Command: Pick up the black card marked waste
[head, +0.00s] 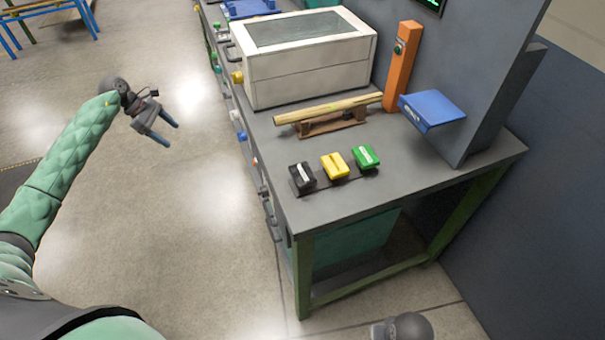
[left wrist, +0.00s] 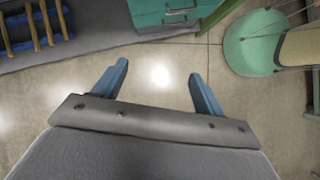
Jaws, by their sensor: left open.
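The black card (head: 302,177) is the leftmost of three coloured blocks on a dark strip near the front edge of the grey bench. It has a pale label, too small to read. Beside it are a yellow card (head: 334,166) and a green card (head: 365,157). My left gripper (head: 171,134) is open and empty, out over the floor to the left of the bench and well apart from the cards. In the left wrist view its blue fingers (left wrist: 158,75) are spread with only floor between them.
The bench top around the cards is clear.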

